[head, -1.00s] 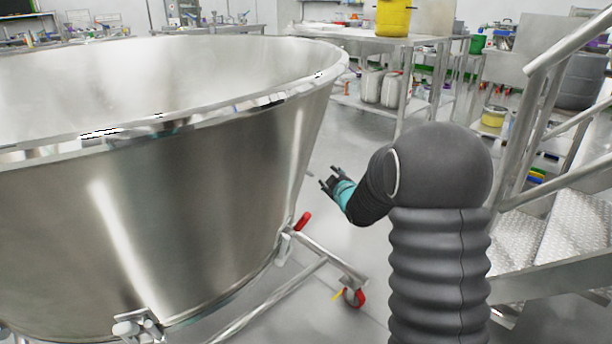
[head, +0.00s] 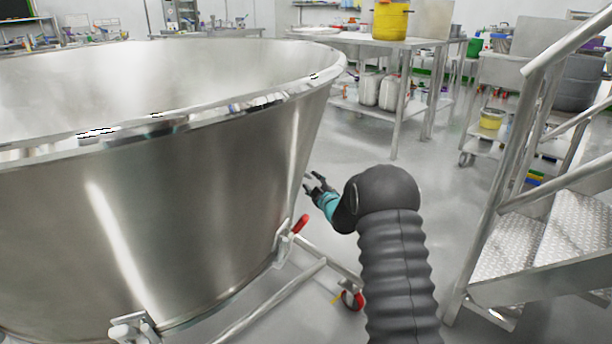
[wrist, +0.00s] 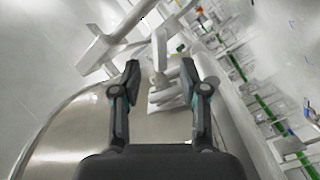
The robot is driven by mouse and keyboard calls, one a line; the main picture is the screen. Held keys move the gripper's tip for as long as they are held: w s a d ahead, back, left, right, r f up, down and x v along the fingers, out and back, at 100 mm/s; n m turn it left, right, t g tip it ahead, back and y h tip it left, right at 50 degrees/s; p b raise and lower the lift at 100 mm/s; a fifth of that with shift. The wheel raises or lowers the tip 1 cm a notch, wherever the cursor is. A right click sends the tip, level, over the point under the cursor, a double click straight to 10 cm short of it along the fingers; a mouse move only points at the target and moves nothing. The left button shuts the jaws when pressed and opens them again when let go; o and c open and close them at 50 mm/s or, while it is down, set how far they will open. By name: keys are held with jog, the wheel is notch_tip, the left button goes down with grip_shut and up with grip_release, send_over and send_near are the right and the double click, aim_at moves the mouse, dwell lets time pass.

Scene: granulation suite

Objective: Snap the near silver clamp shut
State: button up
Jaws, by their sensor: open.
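The large steel bowl (head: 190,210) fills the left of the head view. A silver clamp (head: 135,328) sits low on its near side, partly cut off by the bottom edge. A second clamp fitting (head: 283,246) with a red handle (head: 300,224) sits low on the bowl's right side. My gripper (head: 315,183) is open and empty beside the bowl's right wall, above the red handle. In the wrist view, a pale metal fitting (wrist: 168,98) shows beyond and between my open fingers (wrist: 160,70); I cannot tell which clamp it is. No contact shows.
A wheeled frame (head: 325,262) with a red caster (head: 352,299) extends below the bowl. Metal steps with a railing (head: 515,165) stand at the right. A steel table (head: 385,40) with a yellow container (head: 391,20) is behind. Open floor lies between.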

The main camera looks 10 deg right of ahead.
aim_at(307, 176)
jog(key=shift+x, duration=2.95)
jog(key=shift+c, duration=0.3)
grip_shut()
